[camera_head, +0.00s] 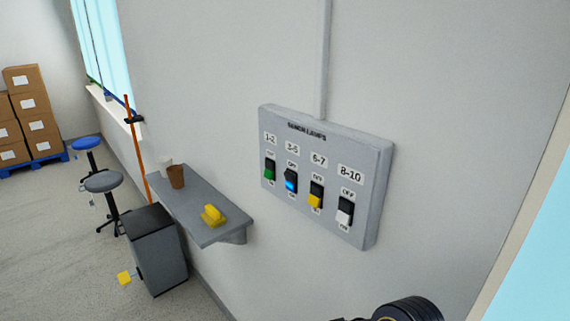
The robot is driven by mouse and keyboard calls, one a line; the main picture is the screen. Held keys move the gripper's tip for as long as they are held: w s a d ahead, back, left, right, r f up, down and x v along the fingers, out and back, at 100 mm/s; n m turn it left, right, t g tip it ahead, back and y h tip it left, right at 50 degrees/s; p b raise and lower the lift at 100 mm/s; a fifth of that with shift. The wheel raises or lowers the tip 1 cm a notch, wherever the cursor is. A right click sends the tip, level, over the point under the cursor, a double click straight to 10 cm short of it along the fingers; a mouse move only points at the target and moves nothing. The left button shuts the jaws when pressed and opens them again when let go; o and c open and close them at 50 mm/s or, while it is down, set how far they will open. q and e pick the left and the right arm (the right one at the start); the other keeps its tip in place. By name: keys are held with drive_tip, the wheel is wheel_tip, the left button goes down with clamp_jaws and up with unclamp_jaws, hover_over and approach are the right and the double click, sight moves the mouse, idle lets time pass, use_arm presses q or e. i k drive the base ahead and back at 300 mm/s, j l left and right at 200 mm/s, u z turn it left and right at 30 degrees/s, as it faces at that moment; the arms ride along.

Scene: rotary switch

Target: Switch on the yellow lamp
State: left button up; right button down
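A grey wall panel (324,134) headed "BENCH LAMPS" carries a row of rocker switches. The yellow switch (315,200) sits under the label "6-7", third from the left; its lower part is yellow and its upper part black. Left of it are a green switch (269,173) and a blue one (291,186) that looks lit. A white switch (344,217) is at the right end. OFF is printed above the switches and ON below, partly too small to read. No lamp is in view. Neither gripper shows; a dark round part, likely of my arm, is at the bottom edge.
A grey wall shelf (181,218) left of the panel holds a brown cup (176,176) and a yellow object (213,215). Boxes (30,110) are stacked far left. The wall around the panel is clear.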

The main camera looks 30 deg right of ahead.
sight(315, 196)
drive_tip(key=k+z, duration=0.1)
drive_tip(key=z, duration=1.05)
